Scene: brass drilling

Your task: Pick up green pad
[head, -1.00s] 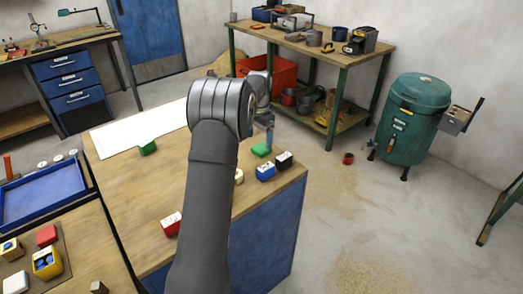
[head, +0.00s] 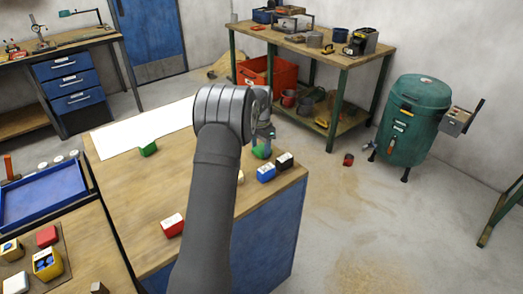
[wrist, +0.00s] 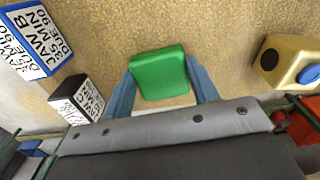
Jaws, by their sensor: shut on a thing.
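The green pad (wrist: 159,74) sits between the two blue-grey fingers of my gripper (wrist: 161,88) in the wrist view. The fingers are shut on its sides. In the head view the green pad (head: 260,153) is near the far right corner of the wooden-topped bench, partly hidden by my gripper (head: 263,141). I cannot tell whether it still touches the bench top. A second green block (head: 148,149) lies at the edge of the white sheet, away from my gripper.
A blue labelled block (head: 265,173) and a black labelled block (head: 284,160) stand close to the pad. A red block (head: 172,225) lies nearer the front. Bare bench top lies at left centre.

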